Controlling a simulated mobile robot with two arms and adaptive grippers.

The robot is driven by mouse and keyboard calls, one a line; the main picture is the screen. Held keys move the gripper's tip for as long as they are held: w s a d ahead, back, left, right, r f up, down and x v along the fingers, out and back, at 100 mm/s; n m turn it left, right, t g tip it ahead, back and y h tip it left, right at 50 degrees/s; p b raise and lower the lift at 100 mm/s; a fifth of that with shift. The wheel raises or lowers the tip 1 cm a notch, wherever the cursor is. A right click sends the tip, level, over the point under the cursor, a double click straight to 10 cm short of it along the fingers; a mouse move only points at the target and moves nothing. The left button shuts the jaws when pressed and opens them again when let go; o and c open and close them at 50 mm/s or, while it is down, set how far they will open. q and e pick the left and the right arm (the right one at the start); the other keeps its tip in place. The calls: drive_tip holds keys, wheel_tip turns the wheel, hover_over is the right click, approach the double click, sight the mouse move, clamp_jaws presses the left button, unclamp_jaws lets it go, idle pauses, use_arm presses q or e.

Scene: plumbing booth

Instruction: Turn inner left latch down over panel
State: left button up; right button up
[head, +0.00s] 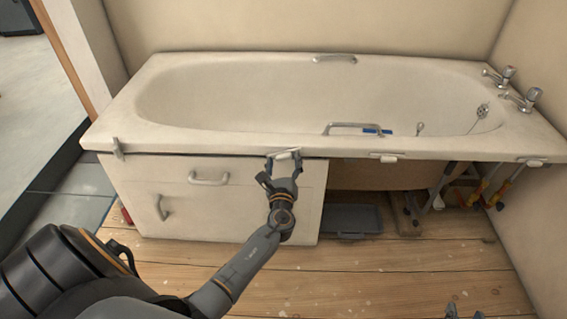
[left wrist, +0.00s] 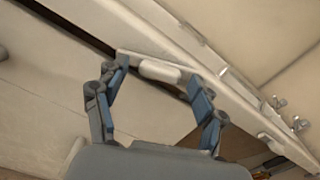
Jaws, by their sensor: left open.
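The inner left latch (head: 284,155) is a small white piece under the bathtub's front rim, at the top of the panel (head: 236,205). It lies sideways along the rim rather than hanging down. My left gripper (head: 283,161) is open just in front of it. In the left wrist view the latch (left wrist: 160,71) shows between the spread blue fingertips (left wrist: 160,74), with no clear contact. The white panel covers the left part of the tub's front. Only the tips of my right gripper (head: 465,312) show at the bottom edge, apart and empty.
The outer left latch (head: 117,148) hangs down over the panel's left end. Other latches sit under the rim to the right (head: 384,157) and far right (head: 530,162). The right bay is open, with a grey tray (head: 352,220) and tools inside. The wooden floor in front is clear.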

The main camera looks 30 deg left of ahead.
use_arm(q)
drive_tip(key=shift+c, duration=0.2)
drive_tip(key=c, duration=1.1)
